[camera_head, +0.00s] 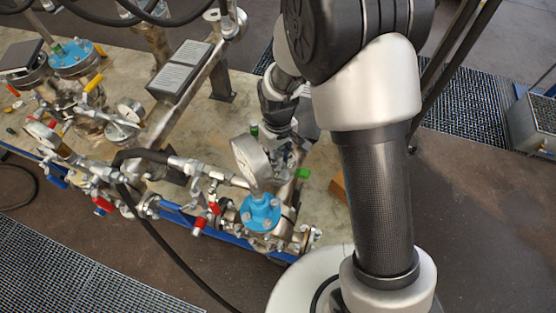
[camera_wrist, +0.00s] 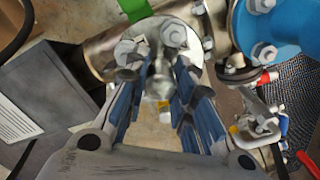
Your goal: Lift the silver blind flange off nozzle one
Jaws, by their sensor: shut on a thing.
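The silver blind flange (camera_wrist: 168,38) is a round, shiny plate with bolts around it at the top middle of the wrist view. It sits at the end of a silver pipe nozzle (camera_wrist: 105,48). My gripper (camera_wrist: 158,80) has its blue-padded fingers on either side of a small silver knob at the flange's near side and is shut on it. Whether the flange touches the nozzle face cannot be told. In the head view my arm and wrist largely hide the flange and the fingers.
A blue flanged fitting (camera_wrist: 275,25) stands close at the right in the wrist view; the head view shows it below a round gauge (camera_head: 251,160). Red-handled valves (camera_head: 214,208), pipes and a black hose (camera_head: 170,240) crowd the bench. A grey box (camera_head: 180,72) stands behind.

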